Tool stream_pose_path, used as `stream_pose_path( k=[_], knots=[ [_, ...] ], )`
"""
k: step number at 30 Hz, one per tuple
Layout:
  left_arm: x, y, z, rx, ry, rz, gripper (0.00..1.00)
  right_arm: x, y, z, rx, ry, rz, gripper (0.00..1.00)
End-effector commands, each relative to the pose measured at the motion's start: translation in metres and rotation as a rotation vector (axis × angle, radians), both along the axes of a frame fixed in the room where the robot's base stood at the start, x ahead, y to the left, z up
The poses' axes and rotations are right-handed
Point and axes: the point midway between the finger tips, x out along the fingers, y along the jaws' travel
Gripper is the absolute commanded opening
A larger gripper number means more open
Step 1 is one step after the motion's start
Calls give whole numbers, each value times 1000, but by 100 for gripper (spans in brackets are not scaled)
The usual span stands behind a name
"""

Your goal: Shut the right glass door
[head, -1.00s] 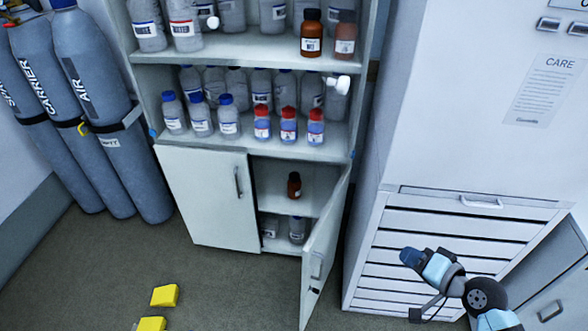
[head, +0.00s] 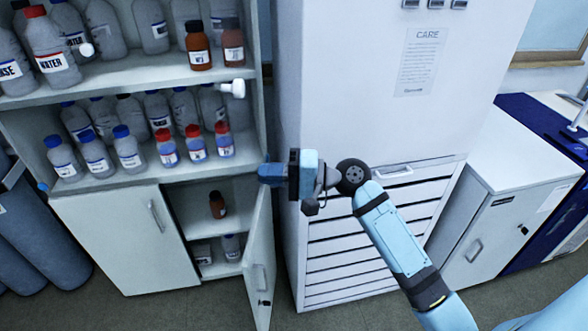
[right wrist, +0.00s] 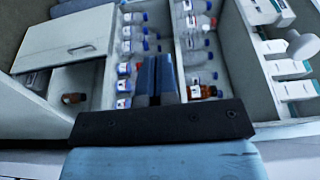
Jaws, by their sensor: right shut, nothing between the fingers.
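The tall white cabinet (head: 150,185) has open-looking upper shelves. Its glass is too clear to make out. A white knob (head: 235,88) sticks out near the right side, apparently on the right glass door standing open. Another white knob (head: 88,48) sits before the upper-left bottles; a large white knob (right wrist: 303,44) shows in the right wrist view. My right gripper (head: 264,174) is shut and empty, pointing left by the cabinet's right edge, lower in the picture than the right knob. Its blue fingers (right wrist: 158,78) show in the right wrist view. My left gripper is not in view.
The lower right cabinet door (head: 260,265) stands open; the lower left door (head: 120,235) is shut. Bottles fill the shelves, including red-capped ones (head: 196,145) and amber ones (head: 197,45). A white drawer unit (head: 350,100) stands close at right.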

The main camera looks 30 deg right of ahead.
Motion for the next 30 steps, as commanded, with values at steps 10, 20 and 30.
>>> stream_pose_path(
  k=[10,20,30],
  knots=[
    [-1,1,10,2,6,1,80,25,39,0,0,1,0,0],
    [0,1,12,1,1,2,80,27,43,-1,-2,1,-1,0],
    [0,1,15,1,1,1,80,31,47,0,0,1,-11,0]
  ],
)
